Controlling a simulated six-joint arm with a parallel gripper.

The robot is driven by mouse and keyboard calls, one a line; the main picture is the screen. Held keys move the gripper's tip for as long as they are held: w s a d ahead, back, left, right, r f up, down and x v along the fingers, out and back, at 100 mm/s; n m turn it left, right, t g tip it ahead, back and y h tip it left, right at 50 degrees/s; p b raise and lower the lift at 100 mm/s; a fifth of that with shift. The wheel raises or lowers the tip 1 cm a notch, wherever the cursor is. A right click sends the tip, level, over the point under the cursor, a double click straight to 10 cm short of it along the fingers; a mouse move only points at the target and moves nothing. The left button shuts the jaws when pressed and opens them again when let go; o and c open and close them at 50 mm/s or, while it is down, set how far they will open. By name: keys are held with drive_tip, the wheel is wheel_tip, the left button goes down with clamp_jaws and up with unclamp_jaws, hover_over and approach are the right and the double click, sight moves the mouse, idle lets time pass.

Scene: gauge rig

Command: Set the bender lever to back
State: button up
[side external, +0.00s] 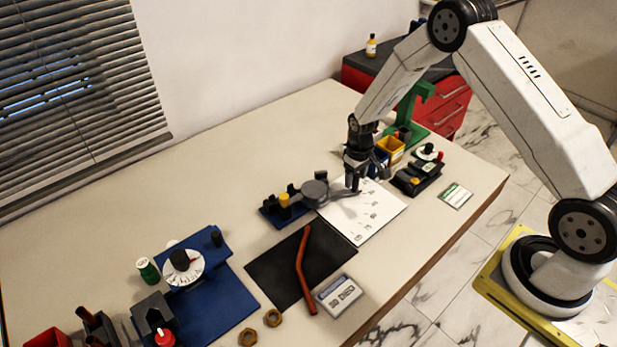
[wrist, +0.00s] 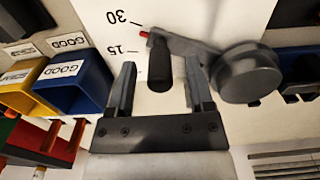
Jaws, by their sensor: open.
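The bender (side external: 315,192) has a round grey hub and a grey lever arm that reaches right over a white marked sheet (side external: 378,215). In the wrist view the hub (wrist: 247,78) is at right, and the lever arm (wrist: 190,46) ends in a red tip near the 15 and 30 marks. A black upright handle (wrist: 160,70) stands on the lever's end. My gripper (side external: 353,186) points down over this end. In the wrist view my gripper (wrist: 161,75) is open, with the handle between its fingers and gaps on both sides; contact is not visible.
Yellow (wrist: 20,88) and blue (wrist: 72,80) bins stand close to my gripper. A blue base with yellow and black parts (side external: 284,203) adjoins the hub. A black mat with an orange bent tube (side external: 302,265) lies in front. The table's rear is clear.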

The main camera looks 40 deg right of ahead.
clamp_jaws()
idle(1.4)
